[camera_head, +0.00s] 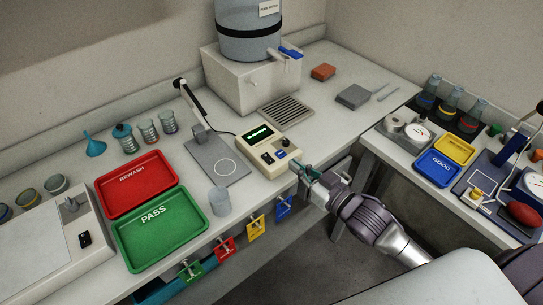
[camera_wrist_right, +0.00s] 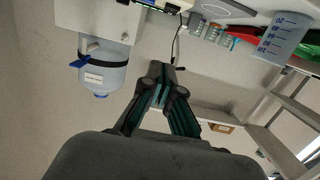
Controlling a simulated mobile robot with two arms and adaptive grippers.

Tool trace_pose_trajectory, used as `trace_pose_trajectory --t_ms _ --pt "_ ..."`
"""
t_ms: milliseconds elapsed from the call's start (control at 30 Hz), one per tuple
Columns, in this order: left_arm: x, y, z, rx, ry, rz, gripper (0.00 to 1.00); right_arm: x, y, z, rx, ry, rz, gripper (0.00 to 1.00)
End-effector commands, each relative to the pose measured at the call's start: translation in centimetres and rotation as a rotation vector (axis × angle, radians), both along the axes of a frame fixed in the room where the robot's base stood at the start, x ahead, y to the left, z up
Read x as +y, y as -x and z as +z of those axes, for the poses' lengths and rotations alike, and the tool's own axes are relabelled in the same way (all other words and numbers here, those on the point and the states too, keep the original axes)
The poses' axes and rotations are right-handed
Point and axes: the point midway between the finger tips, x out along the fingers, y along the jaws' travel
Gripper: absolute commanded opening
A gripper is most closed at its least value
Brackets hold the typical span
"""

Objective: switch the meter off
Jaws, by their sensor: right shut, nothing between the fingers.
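My right gripper (camera_head: 298,168) is shut and empty, just in front of the meter's lower right corner at the bench edge. I cannot tell whether the fingertips touch the meter. In the right wrist view the closed fingers (camera_wrist_right: 160,78) point up the picture. My left gripper is not in view.
A grey probe stand (camera_head: 218,160) and a clear beaker (camera_head: 220,201) are left of the meter. Red (camera_head: 118,173) and green (camera_head: 190,240) trays lie further left. A large water container (camera_head: 248,45) stands behind. Coloured clips hang from the bench's front edge. A second bench is at right.

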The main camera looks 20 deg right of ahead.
Motion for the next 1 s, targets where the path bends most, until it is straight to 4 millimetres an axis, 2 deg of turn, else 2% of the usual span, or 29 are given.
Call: trace_pose_trajectory --t_ms 167,333,767,833,1000 --pt "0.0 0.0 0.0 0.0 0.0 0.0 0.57 0.0 -0.1 0.0 0.0 0.0 -0.001 0.0" --pt "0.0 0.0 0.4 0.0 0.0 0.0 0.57 0.5 -1.5 -0.1 -0.001 0.0 -0.002 0.0" --pt "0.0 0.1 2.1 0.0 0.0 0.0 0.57 3.5 -9.7 -1.0 -0.001 0.001 -0.001 0.0" --pt "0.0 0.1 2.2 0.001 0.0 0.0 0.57 3.5 -9.6 -2.7 0.006 0.0 -0.002 0.0" --pt "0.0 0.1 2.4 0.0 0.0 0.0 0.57 3.5 -9.8 -4.6 0.002 0.001 -0.002 0.0"
